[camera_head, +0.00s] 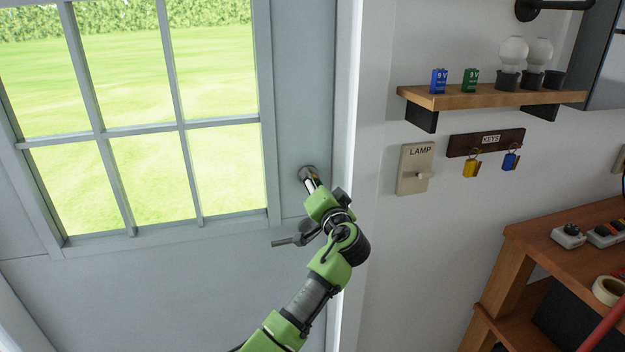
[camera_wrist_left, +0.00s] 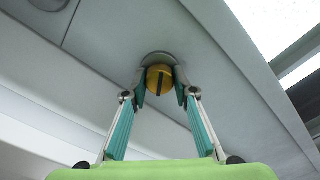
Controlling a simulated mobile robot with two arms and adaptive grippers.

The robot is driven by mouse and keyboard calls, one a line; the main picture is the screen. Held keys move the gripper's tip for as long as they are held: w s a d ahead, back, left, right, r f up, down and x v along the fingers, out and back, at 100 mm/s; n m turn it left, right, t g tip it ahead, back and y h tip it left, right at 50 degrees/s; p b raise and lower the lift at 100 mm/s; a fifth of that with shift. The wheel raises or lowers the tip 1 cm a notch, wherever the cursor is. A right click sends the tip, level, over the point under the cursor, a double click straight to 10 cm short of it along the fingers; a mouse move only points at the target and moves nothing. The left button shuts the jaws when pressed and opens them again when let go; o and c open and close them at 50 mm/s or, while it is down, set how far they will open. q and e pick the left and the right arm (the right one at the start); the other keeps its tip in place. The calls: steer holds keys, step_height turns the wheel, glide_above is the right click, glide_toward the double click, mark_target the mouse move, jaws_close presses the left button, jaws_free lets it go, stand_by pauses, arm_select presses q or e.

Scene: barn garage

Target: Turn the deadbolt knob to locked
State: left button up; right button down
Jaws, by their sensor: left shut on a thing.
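The deadbolt (camera_head: 307,173) is a small round grey fitting on the door (camera_head: 300,130), right of the window panes. In the left wrist view its brass-yellow knob (camera_wrist_left: 153,78) has a dark slot that runs nearly upright in the picture. My left gripper (camera_head: 311,183) reaches up to the deadbolt from below. In the wrist view its fingertips (camera_wrist_left: 160,88) stand on both sides of the knob, shut on it. In the head view the gripper hides most of the knob. My right gripper is in neither view.
A door lever (camera_head: 287,241) sticks out left below my gripper. Right of the door frame are a lamp switch (camera_head: 415,169), a key rack (camera_head: 486,142), a wooden shelf (camera_head: 470,97) and a wooden workbench (camera_head: 560,225).

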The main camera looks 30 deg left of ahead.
arm_select(q)
steer(key=m+p, duration=0.2)
steer(key=m, duration=0.2)
steer(key=shift+m+p, duration=0.5)
steer(key=shift+m, duration=0.8)
steer(key=shift+f, duration=0.1)
steer(key=o, duration=1.1)
steer(key=shift+d, duration=0.1)
steer(key=v, duration=1.2)
